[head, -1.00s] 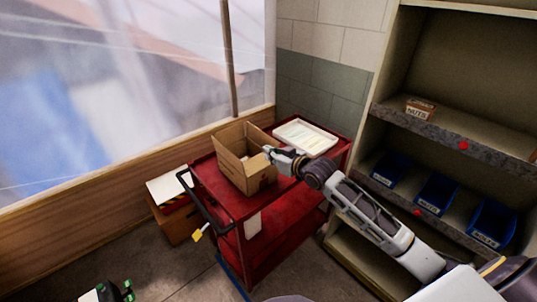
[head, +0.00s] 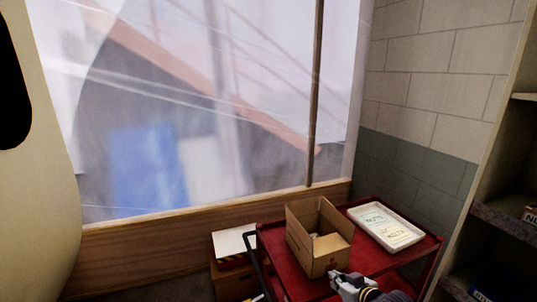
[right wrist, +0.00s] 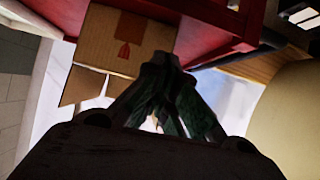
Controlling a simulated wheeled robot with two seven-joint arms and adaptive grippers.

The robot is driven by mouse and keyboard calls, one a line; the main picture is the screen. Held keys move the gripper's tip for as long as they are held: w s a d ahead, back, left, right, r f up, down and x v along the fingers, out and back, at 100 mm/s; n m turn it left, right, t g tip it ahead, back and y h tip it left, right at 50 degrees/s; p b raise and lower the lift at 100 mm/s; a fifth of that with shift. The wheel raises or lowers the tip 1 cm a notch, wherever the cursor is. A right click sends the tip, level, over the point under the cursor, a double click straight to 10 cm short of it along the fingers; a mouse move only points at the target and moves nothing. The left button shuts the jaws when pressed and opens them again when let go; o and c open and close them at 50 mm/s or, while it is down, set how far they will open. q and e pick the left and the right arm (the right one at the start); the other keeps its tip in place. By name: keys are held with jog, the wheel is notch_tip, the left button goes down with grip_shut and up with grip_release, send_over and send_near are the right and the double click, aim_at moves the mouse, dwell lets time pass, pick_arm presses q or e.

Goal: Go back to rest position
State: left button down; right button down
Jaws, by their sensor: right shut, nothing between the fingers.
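My right gripper (head: 343,279) shows at the bottom edge of the head view, in front of the near right side of an open cardboard box (head: 318,258). The right wrist view shows its fingers (right wrist: 165,75) closed together with nothing between them. The box also shows in the right wrist view (right wrist: 120,45), just beyond the fingers; I cannot tell whether they touch it. My left gripper is not in view now.
The box stands on a red cart (head: 276,266) beside a white tray (head: 386,227). A shelf unit (head: 505,218) stands at the right. A smaller box with a white top (head: 234,243) is left of the cart. A window wall (head: 200,110) is behind.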

jog(key=s+d+f+m+g+h, duration=0.15)
jog(key=s+f+g, duration=0.25)
jog(key=s, duration=0.8)
jog(key=s+a+f+g+h, duration=0.1)
jog(key=s+f+g+h, duration=0.3)
jog(key=s, duration=0.8)
notch_tip(320, 180, down, 34)
jog(key=s+y, duration=0.2)
jog(key=s, duration=0.1)
jog(key=s+d+f+g, duration=0.1)
jog(key=s+d+f, duration=0.1)
jog(key=s+f, duration=0.7)
jog(key=s+d+f, duration=0.2)
jog(key=s+f, duration=0.8)
jog(key=s, duration=0.2)
jog(key=shift+s+d+f+g, duration=0.25)
jog(key=shift+s+d+g, duration=0.05)
jog(key=shift+s+g, duration=0.1)
jog(key=shift+w, duration=0.1)
